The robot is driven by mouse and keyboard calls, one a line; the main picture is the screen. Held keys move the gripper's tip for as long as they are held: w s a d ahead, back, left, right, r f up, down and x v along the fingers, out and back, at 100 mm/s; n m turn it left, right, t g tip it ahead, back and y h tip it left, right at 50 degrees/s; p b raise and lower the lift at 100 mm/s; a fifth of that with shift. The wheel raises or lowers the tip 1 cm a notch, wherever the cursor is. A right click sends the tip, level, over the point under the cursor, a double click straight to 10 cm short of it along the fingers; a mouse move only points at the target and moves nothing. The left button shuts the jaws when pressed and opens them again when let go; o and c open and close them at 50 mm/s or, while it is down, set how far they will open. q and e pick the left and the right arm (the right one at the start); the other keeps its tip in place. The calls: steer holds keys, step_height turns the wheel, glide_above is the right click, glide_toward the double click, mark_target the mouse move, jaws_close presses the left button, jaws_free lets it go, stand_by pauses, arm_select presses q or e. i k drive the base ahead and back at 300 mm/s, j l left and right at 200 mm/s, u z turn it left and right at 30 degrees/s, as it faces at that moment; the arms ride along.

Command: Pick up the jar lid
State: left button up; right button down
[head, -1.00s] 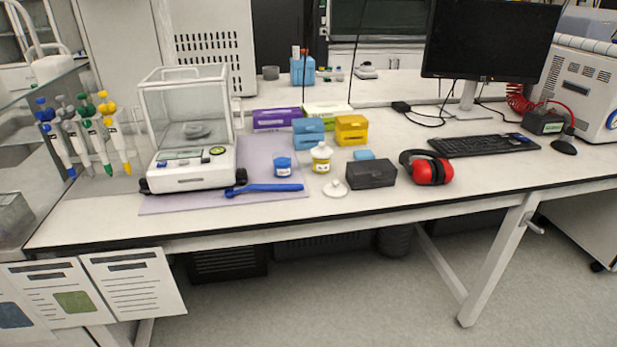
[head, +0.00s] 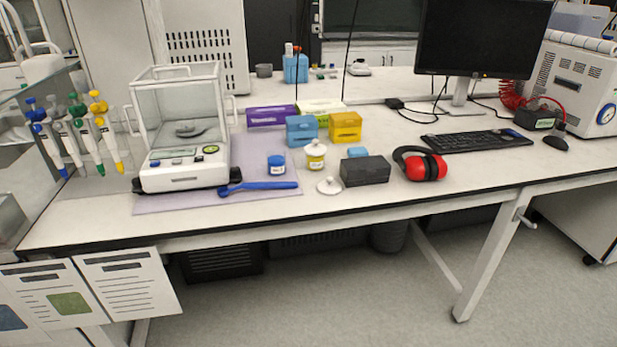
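A small round white jar lid (head: 329,186) with a knob lies on the white bench top near its front edge. Just behind it stands a small yellow-labelled jar (head: 315,156) with a white top. A blue-labelled jar (head: 277,165) with a blue and white body stands to its left, on the lilac mat. Neither of my grippers shows in the head view.
A dark box (head: 365,171) stands right of the lid, with red ear defenders (head: 420,164) beyond it. A blue spoon-like tool (head: 258,186) lies left of it on the mat (head: 180,203). A balance (head: 183,172) stands farther left. Bench is clear along the front right.

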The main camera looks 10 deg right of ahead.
mark_target(329, 187)
steer(key=l+u, duration=0.1)
steer(key=u, duration=0.3)
steer(key=i+l+u, duration=0.1)
steer(key=u, duration=0.25)
steer(key=l+u, duration=0.45)
steer(key=l, duration=0.35)
steer(key=l+u, duration=0.1)
steer(key=l, duration=0.7)
steer(key=i, duration=0.05)
